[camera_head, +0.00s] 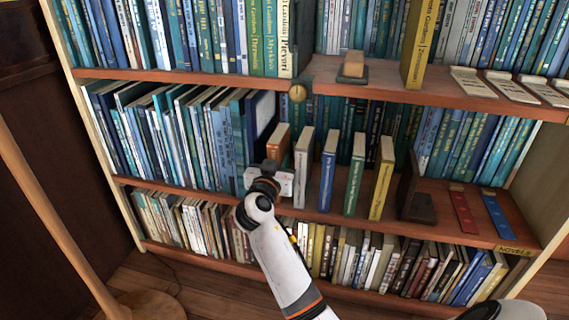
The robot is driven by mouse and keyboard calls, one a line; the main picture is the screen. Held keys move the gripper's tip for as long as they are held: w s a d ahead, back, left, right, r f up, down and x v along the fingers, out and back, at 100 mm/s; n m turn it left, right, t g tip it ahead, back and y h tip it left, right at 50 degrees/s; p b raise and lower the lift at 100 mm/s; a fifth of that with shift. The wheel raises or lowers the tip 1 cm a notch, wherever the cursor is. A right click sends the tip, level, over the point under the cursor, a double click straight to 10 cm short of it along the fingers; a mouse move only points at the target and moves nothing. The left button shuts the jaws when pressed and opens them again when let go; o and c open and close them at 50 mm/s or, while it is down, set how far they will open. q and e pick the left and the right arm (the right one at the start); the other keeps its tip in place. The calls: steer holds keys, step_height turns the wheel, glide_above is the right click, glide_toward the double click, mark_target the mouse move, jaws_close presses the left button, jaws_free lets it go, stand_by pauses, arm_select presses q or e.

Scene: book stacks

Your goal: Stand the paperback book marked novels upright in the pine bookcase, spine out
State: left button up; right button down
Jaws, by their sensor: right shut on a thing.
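The pine bookcase (350,88) fills most of the head view. My right gripper (271,174) is at its middle shelf, shut on an orange book (278,142). That book stands roughly upright at the left end of a short row of spaced books, close to a white book (302,165). The gripper covers its lower part, so I cannot tell whether its base touches the shelf. No title is readable on it. A "NOVELS" label (515,251) is on the shelf edge at the lower right. My left gripper is not in view.
Blue (327,170), green (354,175) and yellow (381,178) books stand to the right, before a dark bookend (417,203). A lamp pole stands left.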

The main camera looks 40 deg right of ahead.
steer(key=shift+a, duration=0.1)
steer(key=c, duration=1.2)
jaws_free()
steer(key=shift+o, duration=0.2)
